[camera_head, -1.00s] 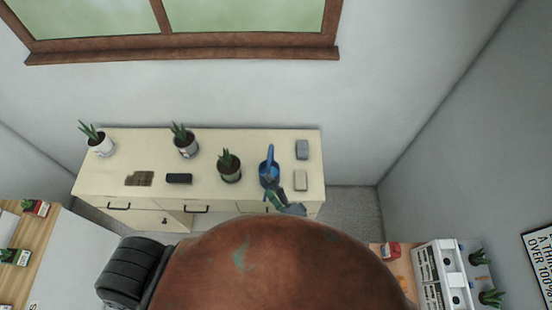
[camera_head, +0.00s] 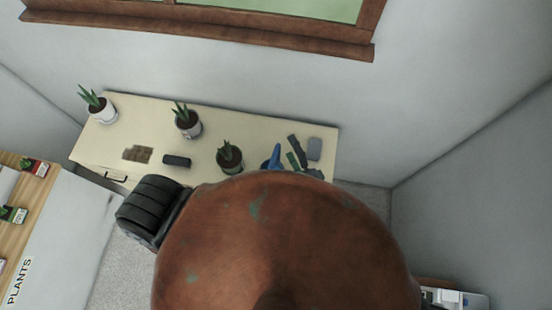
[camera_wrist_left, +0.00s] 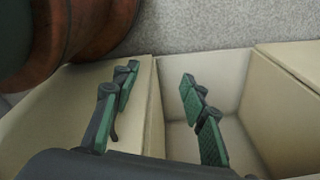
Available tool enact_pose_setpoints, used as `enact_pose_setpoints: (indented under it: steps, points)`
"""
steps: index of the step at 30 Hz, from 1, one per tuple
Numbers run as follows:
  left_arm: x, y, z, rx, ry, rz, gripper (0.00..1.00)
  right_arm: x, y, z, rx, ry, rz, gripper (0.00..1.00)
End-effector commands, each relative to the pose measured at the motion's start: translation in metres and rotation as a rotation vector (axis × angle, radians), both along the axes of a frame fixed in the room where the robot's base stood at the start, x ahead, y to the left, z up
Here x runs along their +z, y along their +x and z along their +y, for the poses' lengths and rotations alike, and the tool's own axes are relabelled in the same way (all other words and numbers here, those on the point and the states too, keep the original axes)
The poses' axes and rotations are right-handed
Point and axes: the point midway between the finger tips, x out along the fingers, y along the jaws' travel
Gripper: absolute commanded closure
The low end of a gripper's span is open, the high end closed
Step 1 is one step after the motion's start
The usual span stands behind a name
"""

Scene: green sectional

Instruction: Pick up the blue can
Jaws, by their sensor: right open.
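The blue can (camera_head: 275,157) stands on the pale dresser (camera_head: 235,112), right of the middle plant. It looks like a watering can; its upper part shows, and the brown rounded shape in front hides its lower part. My right gripper (camera_head: 294,149) is just right of the can, over the dresser top, with its dark and green fingers apart. I cannot tell whether a finger touches the can. In the left wrist view my left gripper (camera_wrist_left: 158,98) is open and empty, with its fingers wide apart above a pale open drawer or box (camera_wrist_left: 278,115).
Three potted plants stand on the dresser: left (camera_head: 101,108), middle-left (camera_head: 187,122) and beside the can (camera_head: 230,157). A brown patterned item (camera_head: 138,154), a black case (camera_head: 177,160) and a grey-blue box (camera_head: 314,148) also lie there. The wall stands close behind.

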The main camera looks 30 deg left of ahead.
Motion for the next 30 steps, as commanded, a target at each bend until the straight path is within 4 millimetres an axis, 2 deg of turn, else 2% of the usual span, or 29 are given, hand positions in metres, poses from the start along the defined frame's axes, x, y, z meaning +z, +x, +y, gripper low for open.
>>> enact_pose_setpoints:
  steps: [1, 11, 14, 21, 24, 30]
  points:
    - [-0.011, 0.000, 0.000, 0.000, 0.000, -0.001, 0.60, -0.011, 0.000, 0.000, 0.001, 0.001, 0.001, 0.00]
    - [-0.056, -0.021, 0.001, 0.006, 0.001, 0.026, 0.60, -0.055, -0.001, 0.002, 0.005, 0.000, 0.002, 0.00]
    - [-0.075, -0.022, 0.001, 0.006, 0.001, 0.027, 0.60, -0.075, -0.001, 0.002, 0.006, 0.000, 0.003, 0.00]
    - [-0.137, -0.021, 0.001, 0.005, 0.001, 0.028, 0.60, -0.140, -0.002, 0.003, 0.007, 0.000, 0.009, 0.00]
    - [-0.157, -0.020, 0.000, 0.004, 0.000, 0.028, 0.60, -0.161, -0.002, 0.002, 0.007, 0.000, 0.013, 0.00]
    - [-0.181, -0.020, 0.000, 0.003, 0.000, 0.028, 0.60, -0.186, -0.002, 0.002, 0.006, 0.000, 0.018, 0.00]
